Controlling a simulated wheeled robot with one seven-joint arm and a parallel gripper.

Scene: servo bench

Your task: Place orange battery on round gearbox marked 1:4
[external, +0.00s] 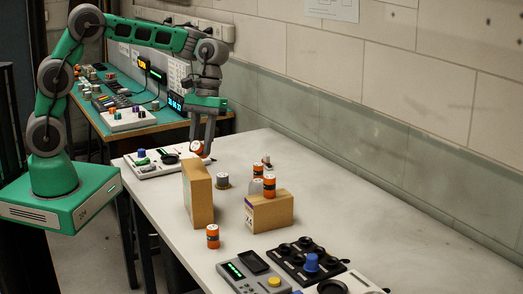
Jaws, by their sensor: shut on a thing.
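My gripper (203,154) points down over the far left part of the white bench. It is shut on an orange battery (197,147), which shows between and beside the fingers. Part of that battery is hidden. A small grey round part (222,182), which looks like a gearbox, stands on the bench below and to the right of my gripper, apart from it. Its marking is too small to read. Another orange battery (269,187) stands upright on a low cardboard box, one (213,236) stands on the bench in front, and one (257,171) shows behind the box.
A tall cardboard box (198,194) stands in front of the grey part. The low cardboard box (271,212) is right of it. A device (158,163) lies at the far left. A black tray (303,256) and a control box (253,273) fill the front. The bench's right side is clear.

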